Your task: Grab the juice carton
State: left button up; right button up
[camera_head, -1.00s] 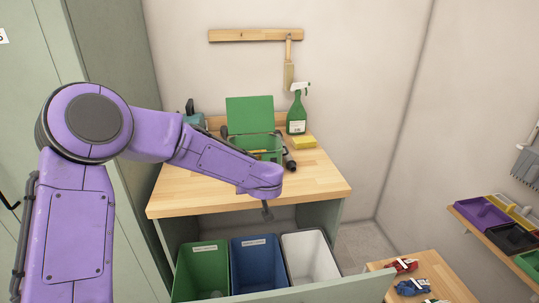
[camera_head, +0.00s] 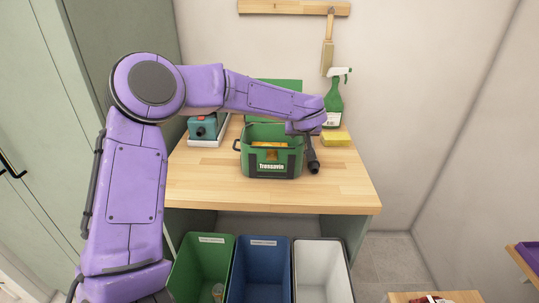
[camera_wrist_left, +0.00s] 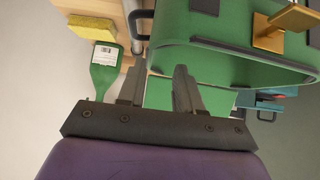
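I cannot make out a juice carton in either view. My left arm reaches over the wooden table to the right side of an open green toolbox (camera_head: 270,158). In the left wrist view my left gripper (camera_wrist_left: 160,78) has its two fingers apart, with nothing held. The fingers are close to the toolbox wall (camera_wrist_left: 230,62); I cannot tell whether they touch it. A gold-coloured piece (camera_wrist_left: 285,22) shows inside the box. My right gripper is not in view.
A green spray bottle (camera_head: 334,100) and a yellow sponge (camera_head: 336,139) stand right of the toolbox. A teal tool (camera_head: 203,127) is left. A green bin (camera_head: 205,262), blue bin (camera_head: 262,265) and white bin (camera_head: 318,270) stand below. The table's front (camera_head: 225,190) is clear.

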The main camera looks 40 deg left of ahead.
aim_at(302, 138)
pick_arm(q)
jog(key=x, duration=0.4)
jog(key=d+x, duration=0.1)
jog(key=shift+w+a+f, duration=0.15)
jog(key=shift+w+f, duration=0.25)
jog(key=shift+w, duration=0.1)
jog(key=shift+a, duration=0.25)
jog(key=shift+s+d+r, duration=0.1)
jog(key=shift+s+r, duration=0.15)
jog(key=c, duration=0.5)
jog(key=shift+s+d+r, duration=0.1)
jog(key=shift+d+r, duration=0.15)
jog(key=shift+d, duration=0.2)
grip_shut()
jog(key=shift+a+f, duration=0.2)
jog(key=shift+a, duration=0.05)
jog(key=shift+d+r, duration=0.1)
jog(key=shift+r, duration=0.05)
